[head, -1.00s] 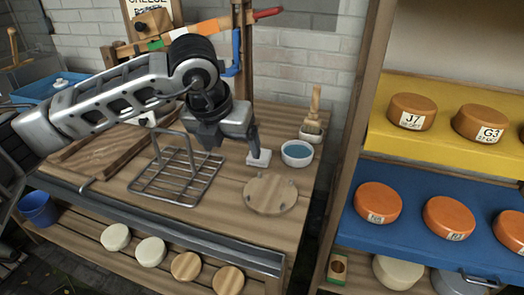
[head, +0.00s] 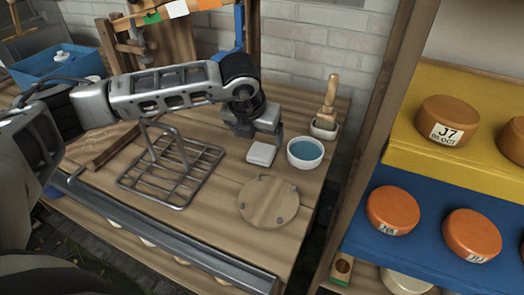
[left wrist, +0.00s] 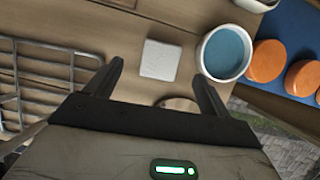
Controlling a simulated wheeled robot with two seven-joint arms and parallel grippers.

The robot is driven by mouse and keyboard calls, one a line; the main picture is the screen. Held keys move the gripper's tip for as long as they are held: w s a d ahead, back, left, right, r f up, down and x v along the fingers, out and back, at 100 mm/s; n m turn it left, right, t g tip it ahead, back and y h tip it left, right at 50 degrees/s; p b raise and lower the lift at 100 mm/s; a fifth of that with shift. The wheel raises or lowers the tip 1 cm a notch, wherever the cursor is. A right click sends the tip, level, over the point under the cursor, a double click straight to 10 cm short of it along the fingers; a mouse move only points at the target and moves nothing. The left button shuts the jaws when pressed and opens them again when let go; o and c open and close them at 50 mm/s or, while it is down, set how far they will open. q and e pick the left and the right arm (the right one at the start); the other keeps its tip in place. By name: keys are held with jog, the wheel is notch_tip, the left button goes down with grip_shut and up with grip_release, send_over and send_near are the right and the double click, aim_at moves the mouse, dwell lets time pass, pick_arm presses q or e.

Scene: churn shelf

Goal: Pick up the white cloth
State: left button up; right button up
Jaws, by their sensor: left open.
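The white cloth (head: 261,153) is a small folded square lying flat on the wooden bench, just left of a white bowl of blue liquid. In the left wrist view the cloth (left wrist: 160,60) lies beyond and between the two fingertips, not touched. My left gripper (head: 262,139) hangs just above and behind the cloth in the head view. Its fingers (left wrist: 158,78) are spread wide and hold nothing. My right gripper is not in view.
The bowl (head: 305,153) stands close to the cloth's right. A wire rack (head: 170,175) is to the left. A round wooden board (head: 268,203) with pegs lies in front. A brush (head: 327,110) stands behind the bowl. A cheese shelf (head: 440,215) is at the right.

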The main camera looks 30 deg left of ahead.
aim_at(262, 149)
pick_arm(q)
jog(key=p+x, duration=0.1)
jog(key=x, duration=0.4)
jog(key=shift+d+f, duration=0.1)
jog(key=shift+f, duration=0.2)
jog(key=shift+w+f, duration=0.15)
jog(key=shift+f, duration=0.1)
jog(key=c, duration=1.1)
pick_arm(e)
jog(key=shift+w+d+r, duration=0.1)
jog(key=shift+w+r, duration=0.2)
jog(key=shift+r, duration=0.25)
